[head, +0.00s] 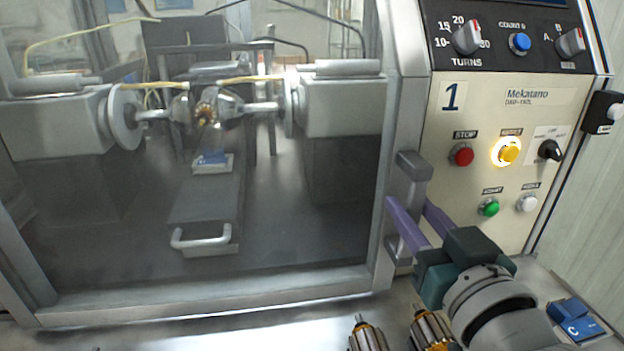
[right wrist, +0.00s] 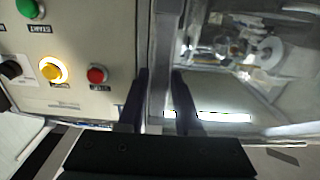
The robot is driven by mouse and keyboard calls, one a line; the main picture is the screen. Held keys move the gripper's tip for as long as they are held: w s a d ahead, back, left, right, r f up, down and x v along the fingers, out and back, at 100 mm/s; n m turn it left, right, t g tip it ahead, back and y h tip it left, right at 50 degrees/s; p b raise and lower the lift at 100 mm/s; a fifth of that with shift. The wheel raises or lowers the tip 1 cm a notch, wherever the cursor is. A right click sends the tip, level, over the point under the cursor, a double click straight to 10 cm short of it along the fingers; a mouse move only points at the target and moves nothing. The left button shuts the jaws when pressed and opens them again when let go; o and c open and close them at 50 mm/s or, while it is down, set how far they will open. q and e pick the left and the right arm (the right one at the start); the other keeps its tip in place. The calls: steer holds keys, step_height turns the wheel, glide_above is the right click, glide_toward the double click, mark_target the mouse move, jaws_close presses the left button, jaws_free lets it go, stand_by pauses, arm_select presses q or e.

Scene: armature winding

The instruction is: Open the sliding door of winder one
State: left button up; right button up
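Winder one is a cream and grey machine marked "1" on its control panel (head: 480,190). Its sliding door (head: 290,270) is a clear pane in a grey frame, standing across the winding chamber. The grey upright door handle (head: 412,168) is at the door's right edge, beside the panel. My right gripper (head: 410,205) has its two purple fingers apart, one on each side of the handle. In the right wrist view the dark fingers (right wrist: 160,95) straddle the bar, with a narrow gap showing. Firm contact cannot be seen. My left gripper is not in view.
The panel has a red stop button (head: 461,155), a lit yellow button (head: 508,151) and a green button (head: 488,207). Armatures (head: 432,328) stand on the bench in front, close to my right wrist. A blue block marked C (head: 578,327) lies at the lower right.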

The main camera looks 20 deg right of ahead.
jaws_close()
stand_by(1.0)
